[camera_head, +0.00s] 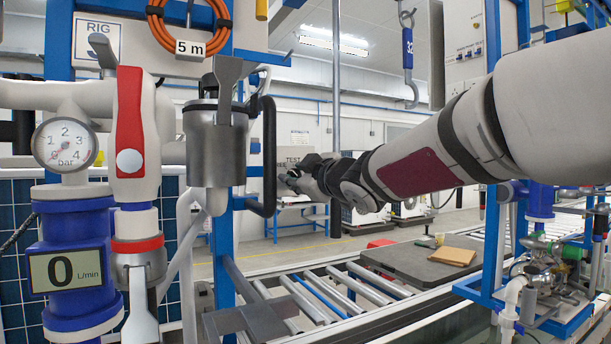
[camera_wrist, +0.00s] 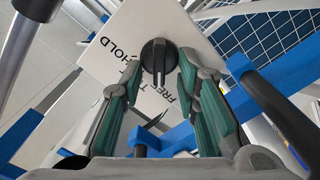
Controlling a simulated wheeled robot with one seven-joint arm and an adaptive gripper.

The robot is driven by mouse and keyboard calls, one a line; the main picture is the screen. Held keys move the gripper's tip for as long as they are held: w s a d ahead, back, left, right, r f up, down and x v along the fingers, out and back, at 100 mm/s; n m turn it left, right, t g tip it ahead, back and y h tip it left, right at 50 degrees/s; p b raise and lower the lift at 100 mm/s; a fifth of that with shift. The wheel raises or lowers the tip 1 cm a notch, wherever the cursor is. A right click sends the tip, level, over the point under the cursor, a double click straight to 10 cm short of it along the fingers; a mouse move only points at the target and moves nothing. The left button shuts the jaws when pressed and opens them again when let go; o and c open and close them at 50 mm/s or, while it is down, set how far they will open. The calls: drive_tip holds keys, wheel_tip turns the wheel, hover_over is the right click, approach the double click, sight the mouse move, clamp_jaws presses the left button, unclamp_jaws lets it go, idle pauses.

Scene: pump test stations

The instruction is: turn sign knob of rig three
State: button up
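The sign (camera_wrist: 108,50) is a white plate with black lettering in the wrist view; I can read FREE and HOLD on it. Its round black knob (camera_wrist: 158,60) has a raised grip bar and sits in the middle of the plate. My gripper (camera_wrist: 160,75) is open, with one green-padded finger on each side of the knob. Narrow gaps seem to show; I cannot tell whether a fingertip touches. In the head view the sign (camera_head: 298,137) reads TEST, and my gripper (camera_head: 284,177) is at its lower part, hiding the knob.
A metal canister with a black handle (camera_head: 215,145) stands left of my gripper. A pressure gauge (camera_head: 65,144) and a display reading 0 L/min (camera_head: 66,270) are further left. A roller conveyor (camera_head: 330,290) runs below my arm. Blue bars (camera_wrist: 265,80) lie close beside the gripper.

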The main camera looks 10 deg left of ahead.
drive_tip(key=v, duration=1.1)
drive_tip(key=shift+s+d, duration=0.25)
drive_tip(key=s+d+f+m+g+h, duration=0.1)
drive_tip(key=s+d+f+m+h, duration=0.25)
drive_tip(key=d, duration=0.35)
drive_tip(key=s+d+f+m+h, duration=0.2)
drive_tip(key=d+f+m+h, duration=0.25)
drive_tip(key=d, duration=0.35)
drive_tip(key=s+d+f+m+g+h, duration=0.4)
drive_tip(key=s+d+f, duration=0.3)
drive_tip(key=s+f, duration=0.35)
drive_tip(key=s+f+m+g+y, duration=0.15)
drive_tip(key=s+f+g, duration=0.3)
drive_tip(key=s, duration=0.75)
drive_tip(key=s+f+m+g+y, duration=0.1)
drive_tip(key=s+f+m+g, duration=0.3)
drive_tip(key=s, duration=0.7)
wheel_tip(320, 180, up, 12)
drive_tip(key=n+t+p, duration=0.1)
drive_tip(key=t+p, duration=0.1)
drive_tip(key=p, duration=1)
drive_tip(key=shift+t, duration=0.35)
